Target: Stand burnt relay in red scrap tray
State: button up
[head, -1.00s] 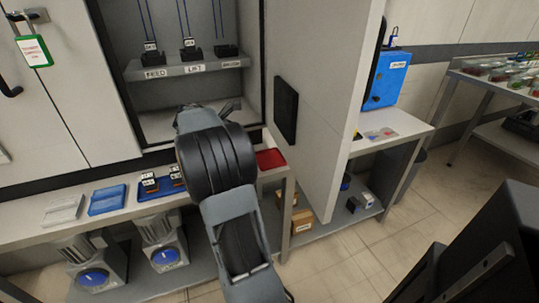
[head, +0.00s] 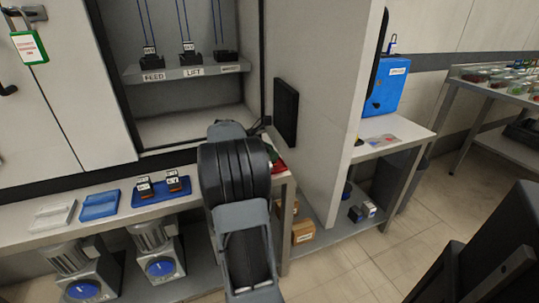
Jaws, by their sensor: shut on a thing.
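The red scrap tray (head: 281,168) lies at the right end of the bench under the open cabinet, mostly hidden behind my arm. My gripper (head: 270,151) is over the tray area, and only a small dark part shows past the wrist. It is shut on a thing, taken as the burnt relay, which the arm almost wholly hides. I cannot tell whether it is upright or touching the tray.
The open door (head: 318,100) stands close right.

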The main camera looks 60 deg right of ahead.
jog(key=o, duration=1)
jog(key=shift+w+a+r, duration=0.15)
jog(key=shift+w+r, duration=0.05)
jog(key=shift+r, duration=0.1)
jog(key=p+v, duration=0.4)
jog(key=v, duration=0.6)
jog(key=s+a+f+m+t+y, duration=0.2)
jog(key=a+m+t+y, duration=0.1)
jog(key=a, duration=0.9)
jog(key=s+a+f+m+t+y, duration=0.2)
jog(key=a+f+m+t+y, duration=0.1)
jog(key=a, duration=0.9)
jog(key=s+a+f+m+t+y, duration=0.2)
jog(key=a+f+m+t+y, duration=0.1)
jog(key=a, duration=0.9)
jog(key=shift+a+f+m+t, duration=0.2)
jog(key=shift+m+t, duration=0.1)
jog(key=shift+m, duration=0.6)
